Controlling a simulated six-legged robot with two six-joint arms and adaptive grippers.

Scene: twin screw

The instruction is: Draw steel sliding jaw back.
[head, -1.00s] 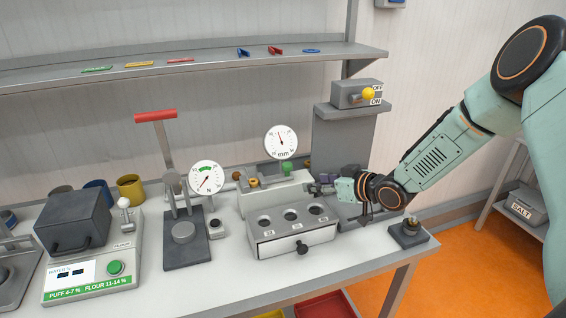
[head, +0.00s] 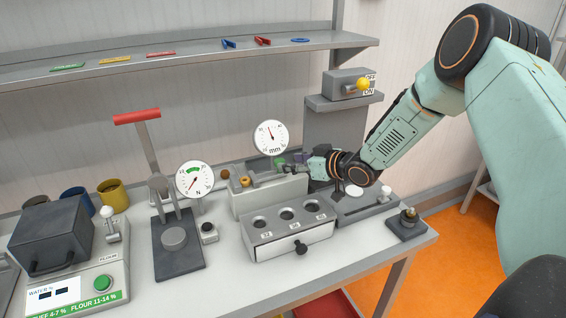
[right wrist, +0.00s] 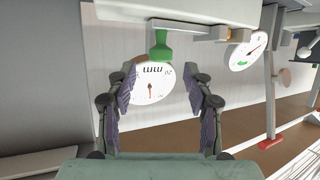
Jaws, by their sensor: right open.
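The gauge fixture is a pale grey block (head: 262,197) behind the drawer box, with a round mm dial (head: 270,137) above it. A green knob (head: 280,160) stands at the fixture; in the right wrist view (right wrist: 160,46) it shows upside down against the pale block. The steel sliding jaw cannot be told apart clearly; my gripper covers part of the fixture. My right gripper (head: 284,169) is right beside the green knob. In the right wrist view my right gripper (right wrist: 160,78) is open and empty, with the knob just beyond its fingertips, roughly centred. My left gripper is out of view.
A drawer box (head: 289,237) with three holes stands in front of the fixture. A red-handled press (head: 172,220) with an N dial (head: 195,180) is to the left. A shelf (head: 190,58) runs above.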

